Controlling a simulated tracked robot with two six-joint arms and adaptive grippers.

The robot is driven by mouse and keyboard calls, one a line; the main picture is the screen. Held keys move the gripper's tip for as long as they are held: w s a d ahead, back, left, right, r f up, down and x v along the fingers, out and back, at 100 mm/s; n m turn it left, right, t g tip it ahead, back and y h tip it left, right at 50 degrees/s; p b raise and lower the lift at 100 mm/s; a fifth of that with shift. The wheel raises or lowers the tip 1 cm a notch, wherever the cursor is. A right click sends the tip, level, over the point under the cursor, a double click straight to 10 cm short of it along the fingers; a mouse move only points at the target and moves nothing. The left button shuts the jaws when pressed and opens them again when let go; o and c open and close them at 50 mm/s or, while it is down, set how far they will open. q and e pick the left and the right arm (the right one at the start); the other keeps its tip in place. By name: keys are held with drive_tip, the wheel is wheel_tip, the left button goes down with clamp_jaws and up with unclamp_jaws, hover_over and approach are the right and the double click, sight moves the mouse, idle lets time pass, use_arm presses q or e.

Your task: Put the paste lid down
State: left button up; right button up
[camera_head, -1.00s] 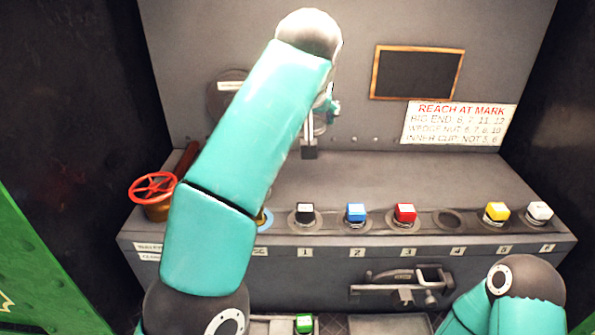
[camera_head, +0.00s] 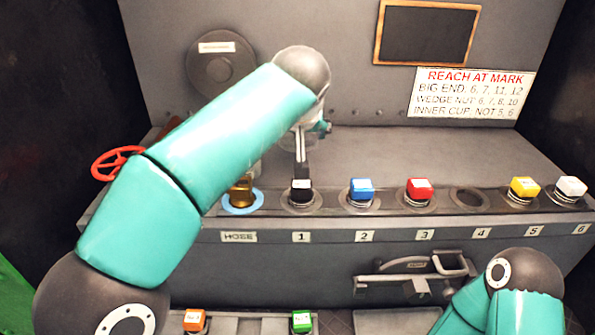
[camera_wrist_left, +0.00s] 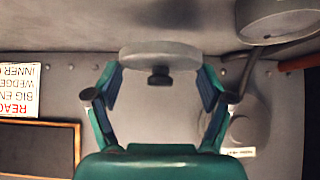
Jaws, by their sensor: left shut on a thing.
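The paste lid (camera_wrist_left: 160,57), which I take to be the pale grey disc with a small dark knob, sits between the fingertips of my left gripper (camera_wrist_left: 160,82) in the left wrist view. The gripper is shut on it. In the head view my left gripper (camera_head: 310,132) is up over the console shelf, behind cap 1, and partly hidden by its own arm. The lid is hard to make out there. My right arm shows at the lower right, but its gripper is out of the picture.
Along the console edge stand a brass hose fitting (camera_head: 241,190), black cap 1 (camera_head: 302,190), blue cap 2 (camera_head: 361,189), red cap 3 (camera_head: 419,189), yellow cap 5 (camera_head: 524,188) and white cap 6 (camera_head: 571,187). Ring 4 (camera_head: 470,199) is empty. The shelf (camera_head: 430,155) behind is clear.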

use_arm(q)
drive_tip(key=shift+f+b, duration=0.5)
drive_tip(key=shift+f, duration=2.45)
drive_tip(key=shift+f, duration=0.2)
drive_tip(key=o, duration=0.6)
drive_tip(key=shift+r, duration=0.1)
